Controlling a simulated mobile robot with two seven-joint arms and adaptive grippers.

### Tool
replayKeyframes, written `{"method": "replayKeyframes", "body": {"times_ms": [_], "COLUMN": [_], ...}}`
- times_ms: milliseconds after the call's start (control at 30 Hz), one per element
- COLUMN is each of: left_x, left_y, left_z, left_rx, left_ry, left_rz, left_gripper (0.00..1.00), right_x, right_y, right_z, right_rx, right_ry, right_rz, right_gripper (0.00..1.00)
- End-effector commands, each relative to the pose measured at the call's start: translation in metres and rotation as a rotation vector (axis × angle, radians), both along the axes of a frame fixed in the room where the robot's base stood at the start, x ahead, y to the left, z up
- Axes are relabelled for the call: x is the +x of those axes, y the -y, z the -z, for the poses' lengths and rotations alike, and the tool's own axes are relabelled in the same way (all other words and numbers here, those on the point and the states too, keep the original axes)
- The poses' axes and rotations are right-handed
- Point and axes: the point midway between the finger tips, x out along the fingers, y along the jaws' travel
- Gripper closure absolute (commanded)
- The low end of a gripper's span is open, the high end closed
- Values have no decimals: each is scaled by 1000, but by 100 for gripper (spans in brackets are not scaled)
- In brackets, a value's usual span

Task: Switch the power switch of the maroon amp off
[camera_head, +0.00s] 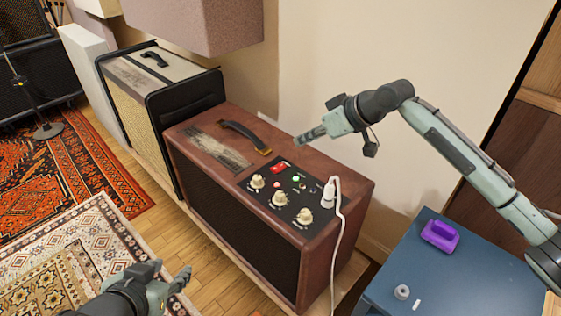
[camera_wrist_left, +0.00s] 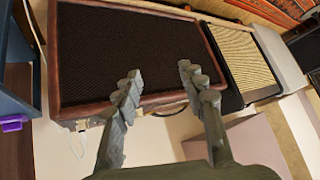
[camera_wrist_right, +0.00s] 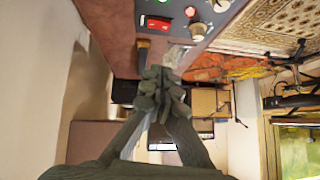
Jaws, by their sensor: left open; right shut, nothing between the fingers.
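The maroon amp (camera_head: 205,165) stands in the middle of the head view, with a black control panel on its top. The red power switch (camera_head: 277,168) sits at the panel's back left corner, beside a lit green lamp (camera_head: 296,178). The switch also shows in the right wrist view (camera_wrist_right: 158,23). My right gripper (camera_head: 298,141) is shut and empty, apparently above the amp's back edge, apart from the switch. Its closed fingers show in the right wrist view (camera_wrist_right: 162,88). My left gripper (camera_head: 184,279) is open and empty, low in front of the amp's dark grille (camera_wrist_left: 130,45).
Several cream knobs (camera_head: 279,199) and a white plug (camera_head: 328,192) with a trailing cable stand on the panel. The amp's carry handle (camera_head: 243,134) is left of the switch. A cream-and-black amp (camera_head: 160,85) stands left. A blue cabinet (camera_head: 450,285) holds a purple object (camera_head: 440,235).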

Motion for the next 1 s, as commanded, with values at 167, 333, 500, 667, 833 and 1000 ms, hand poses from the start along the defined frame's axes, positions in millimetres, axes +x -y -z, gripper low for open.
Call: {"method": "replayKeyframes", "body": {"times_ms": [167, 333, 500, 667, 833, 1000], "left_x": [13, 28, 39, 44, 46, 46], "left_y": [14, 32, 47, 56, 60, 60], "left_z": [-10, -27, -44, -56, -62, -62], "left_rx": [-32, -71, -109, -133, -143, -144], "left_ry": [84, 192, 292, 351, 378, 380], "left_rz": [26, 58, 86, 101, 107, 108], "left_gripper": [59, 59, 59, 59, 59, 59], "right_x": [14, 30, 38, 37, 36, 36], "right_y": [-20, -41, -52, -54, -54, -54], "right_z": [25, 50, 78, 95, 103, 103], "right_rx": [2, 1, -2, 0, -1, -1], "right_ry": [-3, -1, -2, 0, 1, 2], "right_rz": [-1, -1, 0, 0, 0, -1], "right_gripper": [100, 100, 100, 100, 100, 100]}}
